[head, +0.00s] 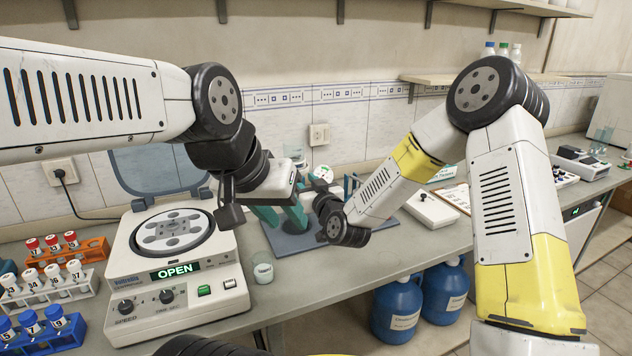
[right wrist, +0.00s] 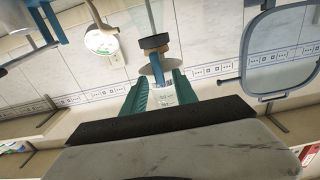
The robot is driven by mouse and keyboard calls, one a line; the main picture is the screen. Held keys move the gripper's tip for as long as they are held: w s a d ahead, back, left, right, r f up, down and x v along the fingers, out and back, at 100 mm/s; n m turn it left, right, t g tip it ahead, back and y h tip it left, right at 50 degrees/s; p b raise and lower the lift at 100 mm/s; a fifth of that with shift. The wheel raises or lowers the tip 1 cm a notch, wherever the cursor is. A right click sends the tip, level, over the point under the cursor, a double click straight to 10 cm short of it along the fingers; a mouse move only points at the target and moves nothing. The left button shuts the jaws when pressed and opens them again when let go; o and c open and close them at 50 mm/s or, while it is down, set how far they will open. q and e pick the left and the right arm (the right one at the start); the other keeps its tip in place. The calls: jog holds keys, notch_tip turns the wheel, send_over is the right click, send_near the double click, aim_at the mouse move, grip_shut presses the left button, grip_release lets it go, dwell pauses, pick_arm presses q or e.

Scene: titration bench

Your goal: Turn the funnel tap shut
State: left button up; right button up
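The funnel's glass top (head: 294,152) shows just behind my left gripper in the head view; its lower part and tap are hidden there. My left gripper (head: 288,227) points down over the dark blue stand base (head: 322,238), with its two teal fingers apart. My right gripper is mostly hidden behind its own arm in the head view. In the upside-down right wrist view my right gripper (right wrist: 162,80) has its teal fingers apart. Marked glass (right wrist: 166,99), a grey disc (right wrist: 158,69) and a brown ring (right wrist: 155,42) line up between or beyond them. I cannot tell contact.
A centrifuge (head: 180,280) reading OPEN stands left, its lid raised. Tube racks (head: 88,250) stand further left. A small beaker (head: 263,272) stands on the bench before the stand. A white stirrer-like box (head: 432,210) is at right. Blue jugs (head: 398,306) stand below.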

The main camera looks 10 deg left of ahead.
jog(key=shift+w+a, duration=0.1)
jog(key=shift+w, duration=0.05)
grip_shut()
dwell(0.4)
jog(key=shift+w+d+f+m, duration=0.15)
jog(key=shift+d+f+m, duration=0.15)
jog(key=shift+m, duration=2.7)
jog(key=shift+w+d+f+m, duration=0.2)
jog(key=shift+f+m, duration=0.15)
jog(key=shift+m, duration=2.65)
jog(key=shift+w+d+f+m, duration=0.1)
jog(key=shift+d+f+m, duration=0.2)
jog(key=shift+m, duration=2.7)
